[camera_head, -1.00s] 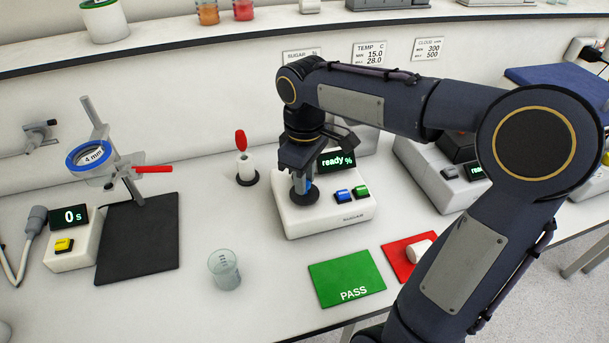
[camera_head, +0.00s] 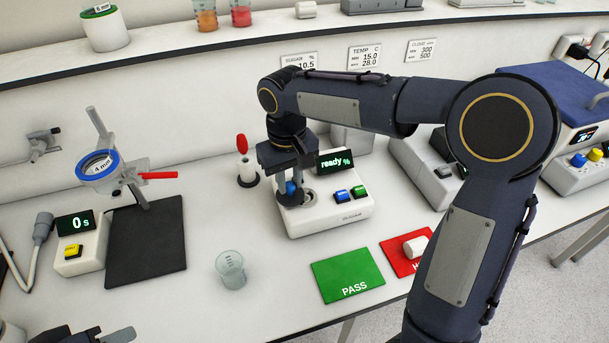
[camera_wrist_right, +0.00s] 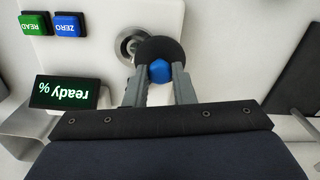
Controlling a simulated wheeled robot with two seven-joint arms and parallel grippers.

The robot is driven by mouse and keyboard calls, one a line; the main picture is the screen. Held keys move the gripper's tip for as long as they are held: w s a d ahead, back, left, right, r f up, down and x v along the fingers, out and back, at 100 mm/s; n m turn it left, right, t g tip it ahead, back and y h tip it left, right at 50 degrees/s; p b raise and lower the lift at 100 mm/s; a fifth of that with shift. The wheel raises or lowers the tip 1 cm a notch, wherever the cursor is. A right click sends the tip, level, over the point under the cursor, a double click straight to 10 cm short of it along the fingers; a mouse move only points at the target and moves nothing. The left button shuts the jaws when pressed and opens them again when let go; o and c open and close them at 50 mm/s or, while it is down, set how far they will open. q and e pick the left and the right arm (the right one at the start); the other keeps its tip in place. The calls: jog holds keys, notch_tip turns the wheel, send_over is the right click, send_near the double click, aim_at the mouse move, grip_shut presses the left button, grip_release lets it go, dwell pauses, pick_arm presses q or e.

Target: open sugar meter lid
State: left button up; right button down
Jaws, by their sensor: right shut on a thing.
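The white sugar meter (camera_head: 345,210) stands in the middle of the bench with a "ready %" display (camera_head: 335,161). Its dark round lid (camera_wrist_right: 172,47) with a blue knob (camera_wrist_right: 160,71) shows in the right wrist view. My right gripper (camera_head: 289,190) is shut on the blue knob. The lid sits off to one side of the round metal well (camera_wrist_right: 127,44), which is largely uncovered; in the head view the well (camera_head: 311,196) shows right of the fingers. Part of what looks like my left gripper (camera_head: 98,335) shows at the bottom left edge; its jaw state is unclear.
A red-topped stick in a holder (camera_head: 246,172) stands just left of the meter. A clear beaker (camera_head: 230,270), a green PASS mat (camera_head: 347,275) and a red mat (camera_head: 397,262) with a white cylinder lie in front. A ring stand (camera_head: 100,165) is at left.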

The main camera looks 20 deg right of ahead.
jog(key=m, duration=0.2)
jog(key=w+a+m+p, duration=0.1)
jog(key=w+m, duration=0.1)
jog(key=m, duration=0.1)
jog(key=shift+a+r+m, duration=0.15)
jog(key=shift+a+m, duration=0.15)
jog(key=shift+a, duration=0.1)
jog(key=shift+w+a+m+p, duration=0.15)
jog(key=shift+w+m+p, duration=0.35)
jog(key=shift+m, duration=0.5)
jog(key=shift+w+a+m+p, duration=0.1)
jog(key=shift+w+m+p, duration=0.15)
jog(key=shift+w+m, duration=0.55)
jog(key=shift+s+m, duration=0.2)
jog(key=shift+m, duration=0.2)
jog(key=c, duration=1.2)
grip_release()
notch_tip(320, 180, up, 8)
jog(key=shift+f, duration=0.2)
jog(key=shift+s+d, duration=0.1)
